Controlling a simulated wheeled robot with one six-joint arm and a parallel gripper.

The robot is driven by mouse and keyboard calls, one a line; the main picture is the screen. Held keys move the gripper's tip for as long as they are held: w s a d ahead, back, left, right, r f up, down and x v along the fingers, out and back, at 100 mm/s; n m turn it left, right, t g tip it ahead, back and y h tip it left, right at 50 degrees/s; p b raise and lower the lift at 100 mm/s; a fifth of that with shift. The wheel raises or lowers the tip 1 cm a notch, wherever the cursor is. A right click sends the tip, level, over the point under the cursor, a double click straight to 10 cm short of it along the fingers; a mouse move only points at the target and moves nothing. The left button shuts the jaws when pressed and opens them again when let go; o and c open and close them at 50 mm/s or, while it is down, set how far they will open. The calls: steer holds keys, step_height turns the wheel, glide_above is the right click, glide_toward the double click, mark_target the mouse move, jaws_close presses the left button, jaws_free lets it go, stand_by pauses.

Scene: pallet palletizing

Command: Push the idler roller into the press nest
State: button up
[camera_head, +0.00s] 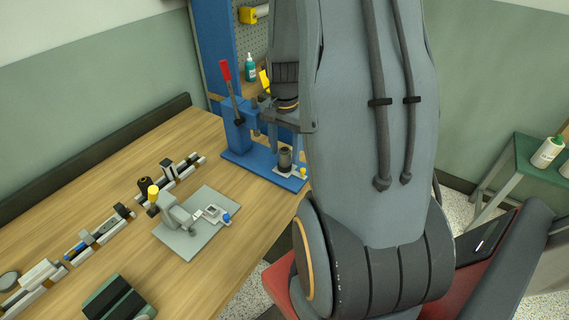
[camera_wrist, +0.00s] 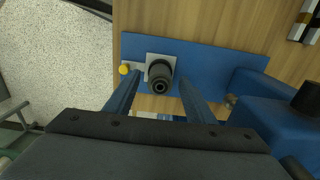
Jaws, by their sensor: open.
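A dark upright cylinder, which looks like the idler roller (camera_head: 285,158), stands on a small light-grey plate, apparently the press nest (camera_head: 291,172), on the press's blue base. In the wrist view the roller (camera_wrist: 160,76) shows end-on with a hole in its top, over the plate (camera_wrist: 150,57). How deep it sits is hidden. My gripper (camera_wrist: 160,85) is open, with one blue finger on each side of the roller's near side. I cannot tell whether they touch it. In the head view my gripper (camera_head: 288,122) is above the roller, partly behind my arm.
The blue press (camera_head: 215,60) has a red-handled lever (camera_head: 226,72) left of my gripper. A yellow knob (camera_wrist: 124,70) sits beside the roller. A grey plate with a clamp fixture (camera_head: 190,240) and several parts in a row lie on the wooden bench (camera_head: 110,190).

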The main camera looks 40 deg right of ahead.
steer(key=shift+r+b, duration=1.1)
steer(key=shift+r, duration=2.8)
steer(key=shift+a, duration=0.1)
steer(key=s+a+f+n+b, duration=0.2)
steer(key=a+n, duration=0.5)
steer(key=a, duration=0.4)
steer(key=s+a+f+n+t+b, duration=0.1)
steer(key=a+f+n+b, duration=0.2)
steer(key=a+n, duration=0.4)
steer(key=a, duration=0.3)
steer(key=shift+s+a+f, duration=0.35)
steer(key=shift+s, duration=0.05)
